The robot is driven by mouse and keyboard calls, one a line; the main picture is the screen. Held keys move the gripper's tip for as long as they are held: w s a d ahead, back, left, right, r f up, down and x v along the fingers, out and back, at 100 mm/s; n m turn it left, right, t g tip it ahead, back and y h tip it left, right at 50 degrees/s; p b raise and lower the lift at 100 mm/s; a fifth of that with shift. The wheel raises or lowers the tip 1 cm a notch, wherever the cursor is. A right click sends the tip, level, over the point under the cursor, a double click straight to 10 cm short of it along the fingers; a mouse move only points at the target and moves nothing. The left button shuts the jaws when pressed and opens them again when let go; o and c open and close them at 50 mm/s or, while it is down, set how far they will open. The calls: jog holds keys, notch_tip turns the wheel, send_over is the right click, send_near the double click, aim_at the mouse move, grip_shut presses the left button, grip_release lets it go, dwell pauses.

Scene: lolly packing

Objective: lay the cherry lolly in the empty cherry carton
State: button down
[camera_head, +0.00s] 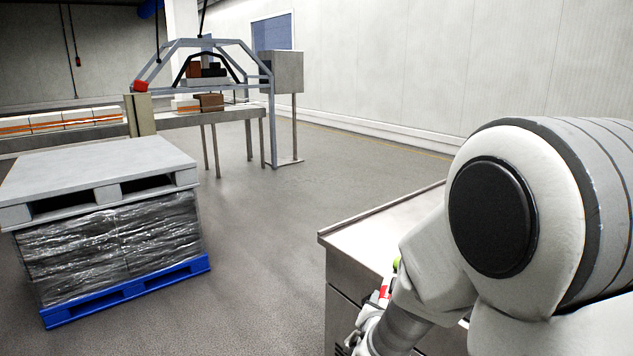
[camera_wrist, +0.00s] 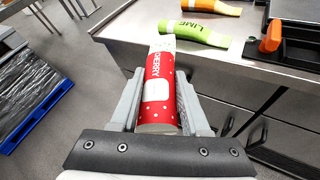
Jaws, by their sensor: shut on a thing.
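The cherry lolly (camera_wrist: 160,80) is a red sleeve with white dots, a white label and the word CHERRY. My gripper (camera_wrist: 160,100) is shut on it, with a grey finger along each side, in the wrist view. It is held near the left front edge of the steel counter (camera_wrist: 258,68); whether it touches the counter I cannot tell. In the head view my arm hides most of the gripper, and only a bit of red (camera_head: 384,289) shows beside it. I cannot make out a cherry carton in either view.
A green lime lolly (camera_wrist: 196,32) and an orange one (camera_wrist: 212,7) lie on the counter beyond. An orange-handled item (camera_wrist: 271,38) is at the right. A wrapped pallet load (camera_head: 110,240) stands on the floor at the left. The floor between is clear.

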notch_tip(320, 180, up, 16)
jog(key=p, duration=1.4)
jog(key=shift+p, duration=0.3)
jog(key=shift+s+d, duration=0.1)
jog(key=shift+s, duration=0.1)
